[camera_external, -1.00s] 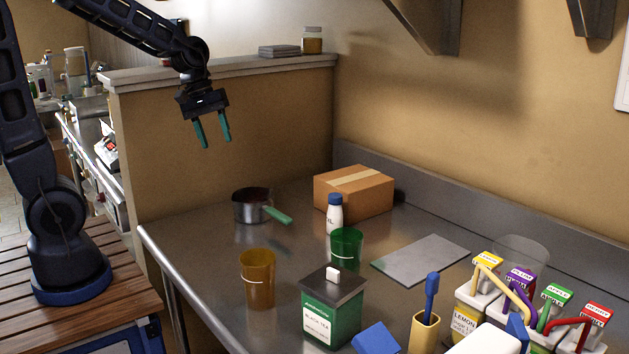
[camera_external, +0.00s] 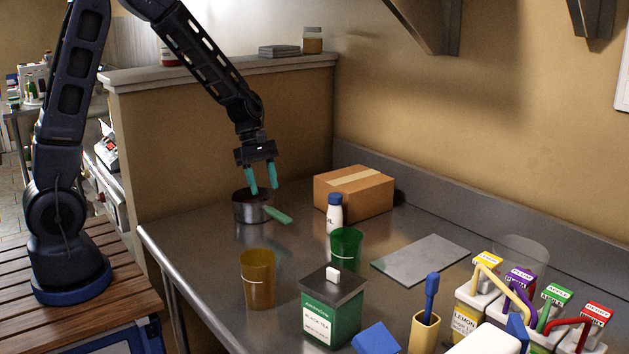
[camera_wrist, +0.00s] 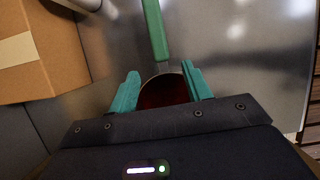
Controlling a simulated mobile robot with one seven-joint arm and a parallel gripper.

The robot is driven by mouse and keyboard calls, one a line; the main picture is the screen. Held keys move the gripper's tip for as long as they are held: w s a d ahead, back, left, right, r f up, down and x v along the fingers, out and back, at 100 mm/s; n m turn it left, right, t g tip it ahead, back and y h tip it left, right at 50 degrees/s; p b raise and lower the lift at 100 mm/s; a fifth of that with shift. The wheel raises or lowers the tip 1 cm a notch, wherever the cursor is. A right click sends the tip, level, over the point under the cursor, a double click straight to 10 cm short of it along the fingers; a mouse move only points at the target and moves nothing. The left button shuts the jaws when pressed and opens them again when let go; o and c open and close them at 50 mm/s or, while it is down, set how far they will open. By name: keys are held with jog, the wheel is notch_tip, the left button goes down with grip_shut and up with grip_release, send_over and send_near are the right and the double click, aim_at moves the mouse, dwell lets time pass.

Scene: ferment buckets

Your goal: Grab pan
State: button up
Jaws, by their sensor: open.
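The pan (camera_external: 250,212) is a small dark metal saucepan with a green handle (camera_external: 277,214) pointing to the right and front. It stands on the steel counter near the low partition wall. My gripper (camera_external: 263,190) is open and empty, with teal fingers pointing down just above the pan's rim. In the wrist view, the dark red inside of the pan (camera_wrist: 163,91) shows between the fingers of my gripper (camera_wrist: 160,82), and its green handle (camera_wrist: 154,28) runs toward the top. The rest of the pan is hidden by the gripper body.
A cardboard box (camera_external: 353,194) and a white bottle (camera_external: 335,214) stand right of the pan. An amber bucket (camera_external: 258,280), a green bucket (camera_external: 346,247) and a black tea tin (camera_external: 331,314) are nearer the front. The counter (camera_external: 195,245) left of the pan is clear.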

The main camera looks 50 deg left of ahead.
aim_at(269, 207)
jog(key=x, duration=0.9)
jog(key=shift+d+f, duration=0.1)
jog(key=shift+f, duration=0.2)
jog(key=shift+c, duration=0.2)
grip_shut()
